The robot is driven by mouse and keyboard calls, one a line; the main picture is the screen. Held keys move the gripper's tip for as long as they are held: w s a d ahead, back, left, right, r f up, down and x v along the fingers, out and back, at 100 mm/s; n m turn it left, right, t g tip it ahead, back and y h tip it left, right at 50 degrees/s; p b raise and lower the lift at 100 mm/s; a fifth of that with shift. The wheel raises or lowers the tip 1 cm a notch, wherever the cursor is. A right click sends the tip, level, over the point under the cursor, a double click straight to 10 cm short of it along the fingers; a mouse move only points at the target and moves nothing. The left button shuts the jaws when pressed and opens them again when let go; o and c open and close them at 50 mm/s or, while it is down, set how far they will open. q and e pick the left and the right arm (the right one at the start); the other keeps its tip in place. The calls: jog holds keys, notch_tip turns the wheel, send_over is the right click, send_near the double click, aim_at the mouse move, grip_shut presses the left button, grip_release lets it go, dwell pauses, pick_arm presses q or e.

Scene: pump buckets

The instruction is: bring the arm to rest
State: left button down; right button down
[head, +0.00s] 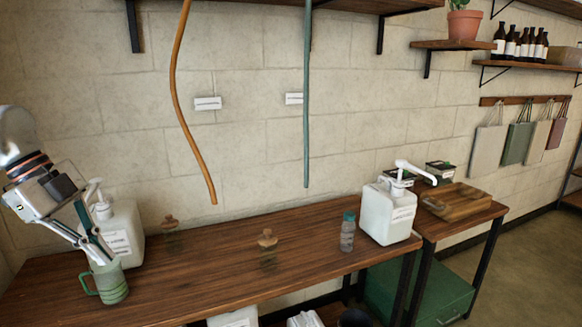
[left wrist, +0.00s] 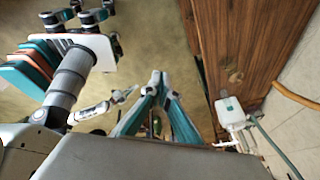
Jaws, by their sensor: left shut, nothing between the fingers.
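My left gripper (head: 103,258) comes in from the left in the head view, its teal and grey fingers angled down in front of a white pump bucket (head: 125,228). Its tips overlap the rim of a green mug (head: 112,284) in the picture; I cannot tell whether they touch. In the left wrist view its fingers (left wrist: 155,76) meet at the tips with nothing between them. A small white and teal arm part in the left wrist view may be my right gripper (left wrist: 127,94), too small to read.
A wooden table (head: 200,285) carries two faint amber-topped bottles (head: 267,240), a teal-capped bottle (head: 347,232) and another white pump bucket (head: 387,212). An orange hose (head: 178,90) and a green hose (head: 306,95) hang above it. The table's middle front is clear.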

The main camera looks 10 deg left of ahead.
pick_arm(q)
notch_tip(320, 180, down, 29)
jog(key=d+n+t+h, duration=0.25)
jog(key=n+t, duration=0.55)
jog(key=t, duration=0.4)
jog(key=s+d+f+n+g+y, duration=0.1)
jog(key=s+d+f+n+y, duration=0.1)
jog(key=s+d+f, duration=0.4)
jog(key=s+d+f+n+g+y, duration=0.1)
jog(key=s+d+f+n, duration=0.4)
jog(key=d+f, duration=0.6)
jog(key=shift+s+f+y, duration=0.5)
jog(key=shift+s+y, duration=0.15)
jog(key=shift+s, duration=0.25)
pick_arm(e)
jog(key=shift+s+f+g, duration=0.4)
jog(key=shift+s+f, duration=0.4)
jog(key=shift+f, duration=0.15)
jog(key=shift+w+a+r, duration=0.1)
jog(key=shift+r, duration=0.1)
